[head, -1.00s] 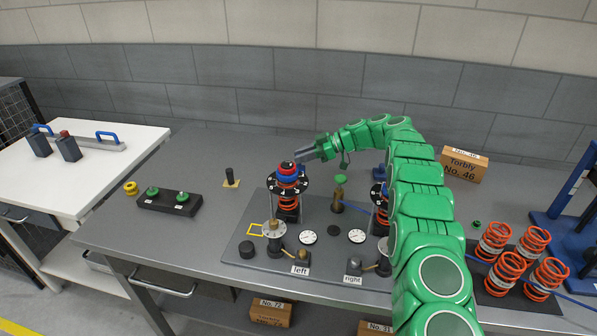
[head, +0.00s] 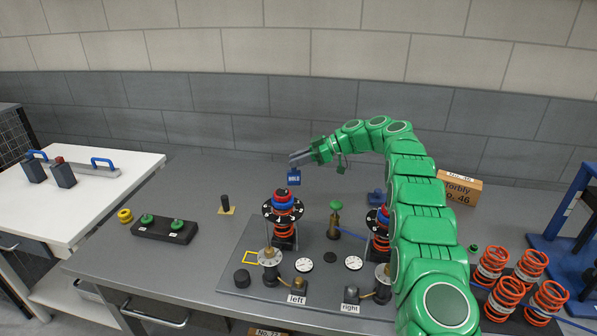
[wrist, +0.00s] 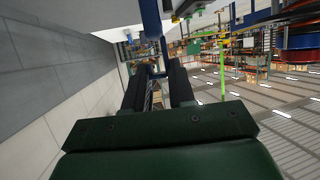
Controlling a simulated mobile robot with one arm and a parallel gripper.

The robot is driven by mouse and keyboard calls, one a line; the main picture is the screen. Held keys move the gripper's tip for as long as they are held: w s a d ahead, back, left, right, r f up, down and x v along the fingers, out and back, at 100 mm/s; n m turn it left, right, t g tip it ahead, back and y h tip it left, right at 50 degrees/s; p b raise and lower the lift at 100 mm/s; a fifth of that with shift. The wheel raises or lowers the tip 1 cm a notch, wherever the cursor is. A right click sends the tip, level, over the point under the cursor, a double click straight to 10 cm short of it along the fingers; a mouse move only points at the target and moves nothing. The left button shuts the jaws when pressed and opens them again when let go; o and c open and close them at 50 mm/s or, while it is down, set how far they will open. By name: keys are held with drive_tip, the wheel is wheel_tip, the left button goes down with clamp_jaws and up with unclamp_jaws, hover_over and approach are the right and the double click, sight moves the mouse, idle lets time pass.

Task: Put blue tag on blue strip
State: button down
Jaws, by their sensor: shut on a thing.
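The blue tag (head: 294,177), a small square with pale marking, hangs just below the tips of my gripper (head: 297,158). My gripper is shut on its upper end, above the table and just above the left strut, apart from it. The left strut has blue rings (head: 283,203) at its top above a black plate and an orange spring. In the wrist view, my dark fingers (wrist: 160,88) point away from the camera, and a blue upright piece (wrist: 151,20) shows beyond them; I cannot tell what it is. I cannot pick out a blue strip for certain.
The dark fixture plate (head: 232,278) carries the left and right struts, gauges and a green-topped valve (head: 335,206). My arm partly covers the right strut. A small blue part (head: 376,197) lies behind it. A black holder (head: 165,231) stands left. Orange springs (head: 497,259) stand right.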

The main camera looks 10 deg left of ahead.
drive_tip(key=shift+r, duration=0.65)
drive_tip(key=shift+w+d+r, duration=0.15)
drive_tip(key=shift+d+r, duration=0.2)
drive_tip(key=w+d+r+m+t, duration=0.1)
drive_tip(key=d+r+m+t, duration=0.25)
drive_tip(key=d, duration=0.45)
drive_tip(key=w+d+r+m+t, duration=0.1)
drive_tip(key=d+r+m+t, duration=0.25)
drive_tip(key=d, duration=0.45)
drive_tip(key=s+d+f+m+t+h, duration=0.1)
drive_tip(key=s+d+m+t+h, duration=0.15)
drive_tip(key=s+d, duration=0.35)
drive_tip(key=s+d+f+m+t+h, duration=0.1)
drive_tip(key=s+d+f+m+t, duration=0.2)
drive_tip(key=d, duration=0.6)
drive_tip(key=w+f, duration=1.1)
drive_tip(key=w, duration=0.2)
drive_tip(key=shift+w+f+n, duration=0.15)
drive_tip(key=shift+f+n, duration=0.2)
